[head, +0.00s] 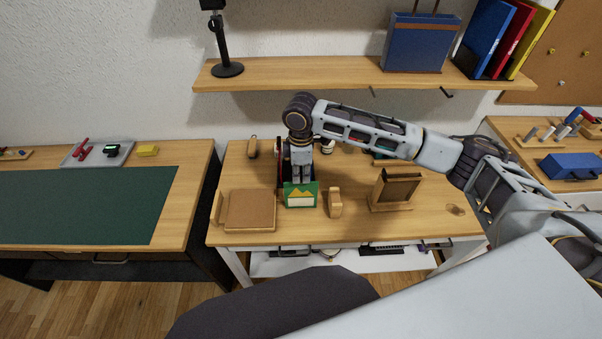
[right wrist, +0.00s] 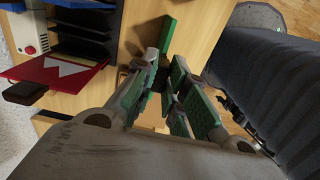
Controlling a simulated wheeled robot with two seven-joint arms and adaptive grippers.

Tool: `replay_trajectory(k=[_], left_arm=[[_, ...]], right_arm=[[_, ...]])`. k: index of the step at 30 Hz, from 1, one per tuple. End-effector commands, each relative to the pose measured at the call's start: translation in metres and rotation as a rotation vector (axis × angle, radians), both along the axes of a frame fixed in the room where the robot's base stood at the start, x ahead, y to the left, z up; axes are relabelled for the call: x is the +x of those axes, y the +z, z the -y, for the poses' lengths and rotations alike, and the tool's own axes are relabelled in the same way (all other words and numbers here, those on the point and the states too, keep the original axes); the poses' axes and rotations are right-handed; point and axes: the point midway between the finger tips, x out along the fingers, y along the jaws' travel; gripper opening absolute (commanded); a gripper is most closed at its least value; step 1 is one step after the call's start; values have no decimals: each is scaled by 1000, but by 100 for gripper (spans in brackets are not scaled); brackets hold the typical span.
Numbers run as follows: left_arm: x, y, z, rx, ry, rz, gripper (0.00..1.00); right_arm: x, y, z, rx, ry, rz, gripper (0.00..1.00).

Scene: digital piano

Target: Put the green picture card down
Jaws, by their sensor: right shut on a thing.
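The green picture card (head: 300,195) shows a yellow mountain shape and a white panel. It is upright, facing the head camera, above or at the small wooden table. My right gripper (head: 301,178) comes down from above and is shut on its top edge. In the right wrist view the card (right wrist: 167,38) is seen nearly edge-on between the fingertips (right wrist: 168,66). I cannot tell whether its lower edge touches the table. My left gripper is not in view.
A wooden tray (head: 250,210) lies left of the card, a small wooden block (head: 335,202) right of it, and a wooden stand with a dark panel (head: 397,190) further right. A red card (right wrist: 58,70) shows in the wrist view. A shelf (head: 300,74) hangs behind.

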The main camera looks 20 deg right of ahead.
Motion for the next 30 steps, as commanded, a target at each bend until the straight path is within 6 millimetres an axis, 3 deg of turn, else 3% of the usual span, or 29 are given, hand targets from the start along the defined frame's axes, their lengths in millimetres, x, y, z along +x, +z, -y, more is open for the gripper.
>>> replay_trajectory(k=[5,6,10,25,30], left_arm=[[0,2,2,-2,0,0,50],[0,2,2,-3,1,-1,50],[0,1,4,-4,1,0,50],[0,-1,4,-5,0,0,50],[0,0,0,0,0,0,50]], right_arm=[[0,-2,0,0,0,-1,0],[0,-2,0,0,0,0,18],[0,-2,0,0,0,0,34],[0,0,0,0,0,1,35],[1,15,0,0,0,2,35]])
